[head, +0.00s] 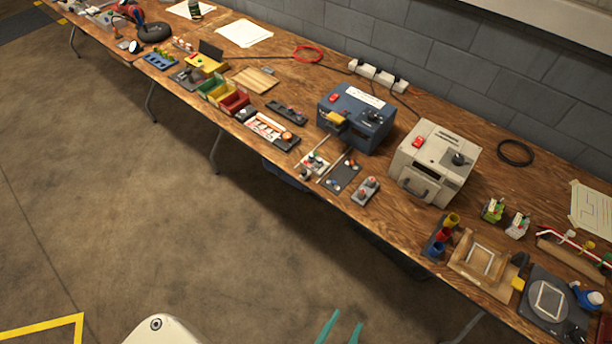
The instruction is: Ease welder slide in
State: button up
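Two bench machines stand on the wooden workbench; I cannot tell for sure which one is the welder. The blue machine (357,119) has a red button, a dark knob, a white label on top and a yellow block (337,118) at its front left. The grey-beige machine (435,163) has a red button, a dark knob, a dark front slot and a low front handle (413,191). How far any slide is out is too small to tell. My gripper (341,318) shows at the bottom edge as two teal fingers, apart and empty, over the floor, well short of the bench.
The wooden bench (504,178) runs diagonally, crowded with small parts. Coloured bins (234,103) stand to the left; a small rack (367,190) lies before the machines. A wooden fixture (487,260) and dark turntable (550,298) are at right. The floor (190,215) before the bench is clear.

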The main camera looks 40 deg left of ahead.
jog(key=w+a+f+n+y, duration=0.1)
jog(key=w+a+f, duration=0.1)
jog(key=w, duration=0.2)
jog(key=w+a+f+y, duration=0.1)
jog(key=w+a+f, duration=0.1)
jog(key=w+a, duration=0.15)
jog(key=n+g+y, duration=0.5)
jog(key=n+y, duration=0.1)
jog(key=n, duration=0.1)
send_near(305, 173)
jog(key=shift+x, duration=4.1)
jog(key=shift+s+a, duration=0.1)
grip_shut()
